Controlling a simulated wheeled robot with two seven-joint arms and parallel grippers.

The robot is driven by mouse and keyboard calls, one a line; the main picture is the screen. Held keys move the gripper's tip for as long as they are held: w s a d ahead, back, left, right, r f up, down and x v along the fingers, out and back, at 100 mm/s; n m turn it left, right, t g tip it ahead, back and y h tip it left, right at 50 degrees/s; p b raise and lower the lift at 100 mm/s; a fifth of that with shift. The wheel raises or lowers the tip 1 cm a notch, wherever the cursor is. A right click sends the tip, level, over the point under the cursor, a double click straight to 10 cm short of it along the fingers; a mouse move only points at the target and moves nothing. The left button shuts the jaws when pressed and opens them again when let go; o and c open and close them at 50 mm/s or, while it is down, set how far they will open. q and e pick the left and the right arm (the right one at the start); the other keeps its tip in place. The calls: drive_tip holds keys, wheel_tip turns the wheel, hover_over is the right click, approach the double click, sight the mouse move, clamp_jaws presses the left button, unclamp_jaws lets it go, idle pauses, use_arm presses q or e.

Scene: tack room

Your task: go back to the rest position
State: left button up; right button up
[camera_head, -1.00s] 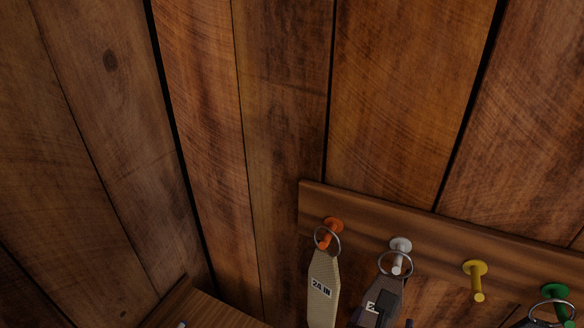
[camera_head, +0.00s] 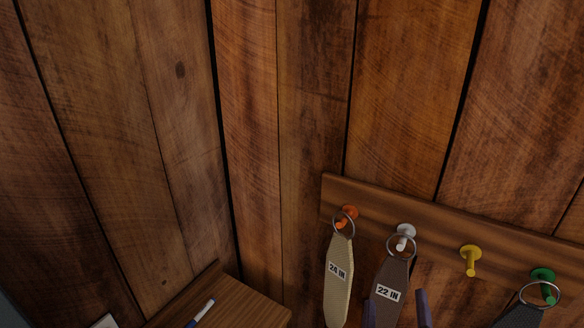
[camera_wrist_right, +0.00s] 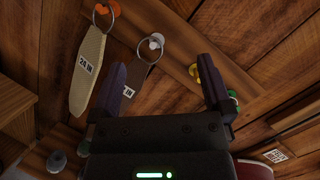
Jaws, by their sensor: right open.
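My right gripper (camera_head: 397,312) shows only as two dark purple fingertips at the bottom edge of the head view. It is open and empty, its fingertips either side of the lower part of the dark brown 22 IN strap (camera_head: 391,278). That strap hangs by a ring on the white peg (camera_head: 405,232). In the right wrist view the open fingers (camera_wrist_right: 166,85) show with the brown strap partly hidden behind the left finger. I cannot tell whether they touch it. My left gripper is not in view.
A wooden peg rail (camera_head: 440,221) runs along the plank wall. A tan 24 IN strap (camera_head: 339,276) hangs on the orange peg (camera_head: 346,213). The yellow peg (camera_head: 469,258) is bare. A dark strap (camera_head: 520,317) hangs on the green peg (camera_head: 543,280). A wooden shelf (camera_head: 245,305) stands lower left.

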drive_tip(key=s+a+n+y, duration=0.2)
drive_tip(key=a+n+y, duration=0.6)
drive_tip(key=n+y, duration=0.65)
drive_tip(key=s+a+f+n+g+h, duration=0.1)
drive_tip(key=s+f+n+g, duration=0.1)
drive_tip(key=f+n+g, duration=0.3)
drive_tip(key=s+a+n+g, duration=0.1)
drive_tip(key=n+g, duration=0.1)
drive_tip(key=n, duration=0.5)
drive_tip(key=s+d+f+n+g+h, duration=0.6)
drive_tip(key=s+d+f+g+h, duration=0.35)
drive_tip(key=d+f, duration=0.2)
drive_tip(key=s+f+b, duration=0.3)
drive_tip(key=f+b, duration=0.3)
drive_tip(key=f, duration=1.7)
use_arm(q)
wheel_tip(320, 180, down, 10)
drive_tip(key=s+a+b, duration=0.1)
drive_tip(key=b, duration=0.3)
use_arm(e)
drive_tip(key=s+d+f+g, duration=0.2)
drive_tip(key=s+f, duration=1.1)
drive_tip(key=f, duration=0.1)
drive_tip(key=shift+s+d+f, duration=0.2)
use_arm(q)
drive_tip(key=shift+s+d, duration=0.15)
use_arm(e)
drive_tip(key=shift+n, duration=0.25)
